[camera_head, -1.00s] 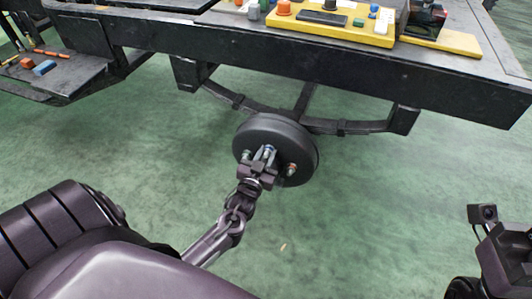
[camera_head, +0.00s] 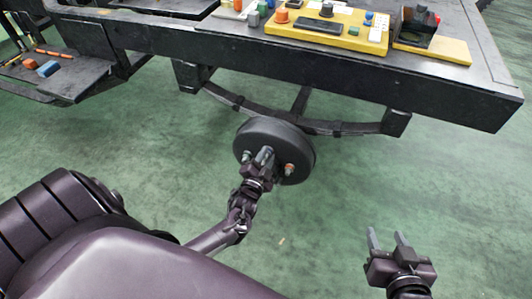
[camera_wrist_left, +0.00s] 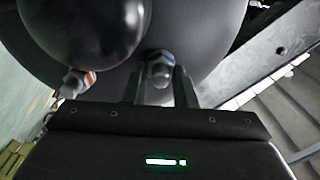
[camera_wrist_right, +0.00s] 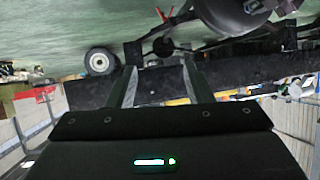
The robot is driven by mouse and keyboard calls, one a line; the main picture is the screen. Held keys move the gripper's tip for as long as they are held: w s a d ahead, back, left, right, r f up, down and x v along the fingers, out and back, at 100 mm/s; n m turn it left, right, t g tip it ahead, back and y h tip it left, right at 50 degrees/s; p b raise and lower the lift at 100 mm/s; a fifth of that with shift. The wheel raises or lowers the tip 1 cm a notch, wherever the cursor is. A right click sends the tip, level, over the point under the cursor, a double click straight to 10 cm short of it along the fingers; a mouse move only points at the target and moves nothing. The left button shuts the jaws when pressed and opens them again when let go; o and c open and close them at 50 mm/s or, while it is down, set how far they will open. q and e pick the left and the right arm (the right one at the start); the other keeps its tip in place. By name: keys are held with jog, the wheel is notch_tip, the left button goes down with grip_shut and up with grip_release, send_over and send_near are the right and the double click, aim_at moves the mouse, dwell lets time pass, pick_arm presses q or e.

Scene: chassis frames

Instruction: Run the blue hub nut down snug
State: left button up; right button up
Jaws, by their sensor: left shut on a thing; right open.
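The dark wheel hub (camera_head: 295,146) hangs under the chassis frame, its studded face toward me. My left gripper (camera_head: 265,156) is shut at the hub face and hides most of the blue hub nut in the head view. In the left wrist view, the nut (camera_wrist_left: 160,74), looking grey-blue there, sits between the two fingers of the left gripper (camera_wrist_left: 161,85). Whether it is seated flush cannot be told. A nut with an orange mark (camera_head: 290,169) is to the right; another (camera_wrist_left: 75,82) shows in the left wrist view. My right gripper (camera_head: 388,238) is open and empty, away from the hub.
The chassis frame rail (camera_head: 300,55) and leaf spring (camera_head: 225,97) lie above and behind the hub. A yellow tray (camera_head: 345,38) with small parts is on top. A side shelf (camera_head: 70,80) holds orange and blue items. The green floor (camera_head: 400,170) is clear.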

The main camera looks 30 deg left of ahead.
pick_arm(q)
jog(key=m+p, duration=0.1)
jog(key=m, duration=0.2)
jog(key=shift+d+m, duration=0.1)
jog(key=shift+m, duration=0.3)
jog(key=shift+m+p, duration=0.35)
jog(key=shift+m, duration=0.05)
jog(key=shift+f+m+p, duration=0.25)
jog(key=shift+m+p, duration=0.2)
jog(key=shift+m, duration=1.15)
pick_arm(e)
jog(key=s+d+f+g+h, duration=0.3)
jog(key=s+f+g, duration=0.3)
jog(key=s+f, duration=0.2)
jog(key=shift+s+d+f+g, duration=0.25)
jog(key=shift+s+d+g, duration=0.05)
jog(key=shift+s+d, duration=0.1)
pick_arm(q)
jog(key=shift+s+f, duration=0.1)
pick_arm(e)
jog(key=shift+s, duration=0.1)
jog(key=shift+d, duration=0.1)
pick_arm(q)
jog(key=o, duration=1)
pick_arm(e)
jog(key=shift+f, duration=0.1)
